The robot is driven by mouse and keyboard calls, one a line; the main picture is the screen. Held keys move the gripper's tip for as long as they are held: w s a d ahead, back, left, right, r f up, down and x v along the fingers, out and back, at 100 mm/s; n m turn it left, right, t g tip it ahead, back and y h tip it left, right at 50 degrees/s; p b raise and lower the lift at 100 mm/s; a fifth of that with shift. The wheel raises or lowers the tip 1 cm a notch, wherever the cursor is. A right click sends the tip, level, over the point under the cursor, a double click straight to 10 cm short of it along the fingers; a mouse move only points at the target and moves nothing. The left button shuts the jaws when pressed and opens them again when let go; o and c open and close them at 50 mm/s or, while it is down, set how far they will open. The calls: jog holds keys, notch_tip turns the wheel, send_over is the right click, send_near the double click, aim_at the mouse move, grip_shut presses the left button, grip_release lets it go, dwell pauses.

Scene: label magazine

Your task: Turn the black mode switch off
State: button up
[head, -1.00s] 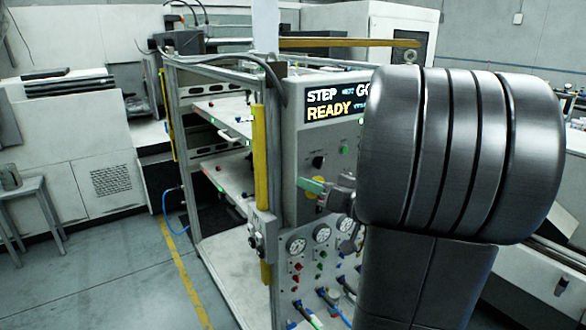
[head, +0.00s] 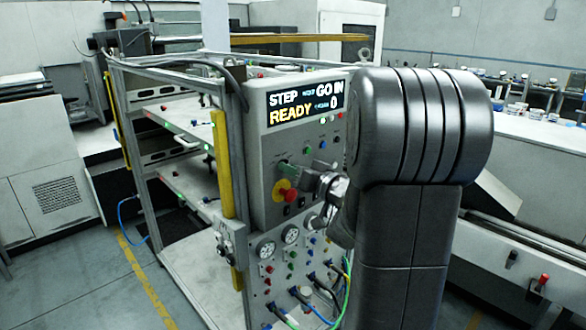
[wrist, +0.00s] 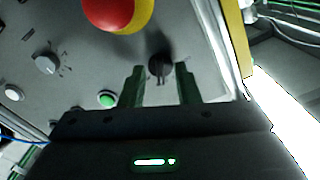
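The black mode switch (wrist: 160,66) is a small dark rotary knob on the grey panel (wrist: 75,40) in the wrist view. My gripper (wrist: 161,84) is open, with one green finger on each side of the switch and visible gaps. I cannot tell whether the fingertips touch the panel. Which mark the switch points to is unclear. In the head view my gripper (head: 285,168) is at the panel, just above the red emergency button (head: 291,195) on its yellow base, and it hides the switch.
In the wrist view the red emergency button (wrist: 108,12) is close above the switch. A lit green button (wrist: 107,98) and a grey knob (wrist: 46,63) lie to the left. The display (head: 305,103) reads STEP and READY. A yellow post (head: 223,165) edges the panel.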

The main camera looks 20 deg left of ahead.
grip_shut()
jog(key=shift+f+n+b, duration=0.1)
jog(key=shift+n+b, duration=0.3)
jog(key=shift+b, duration=0.1)
jog(key=shift+f+n+b, duration=0.1)
jog(key=shift+n+b, duration=0.85)
jog(key=shift+n, duration=0.15)
jog(key=n+b, duration=0.3)
jog(key=n, duration=0.1)
jog(key=shift+b, duration=0.3)
jog(key=n+b, duration=0.4)
jog(key=n, duration=0.2)
jog(key=n+b, duration=0.3)
jog(key=n, duration=0.2)
jog(key=shift+w+b, duration=0.1)
jog(key=shift+b, duration=0.3)
jog(key=shift+r+n, duration=0.2)
jog(key=shift+n, duration=0.2)
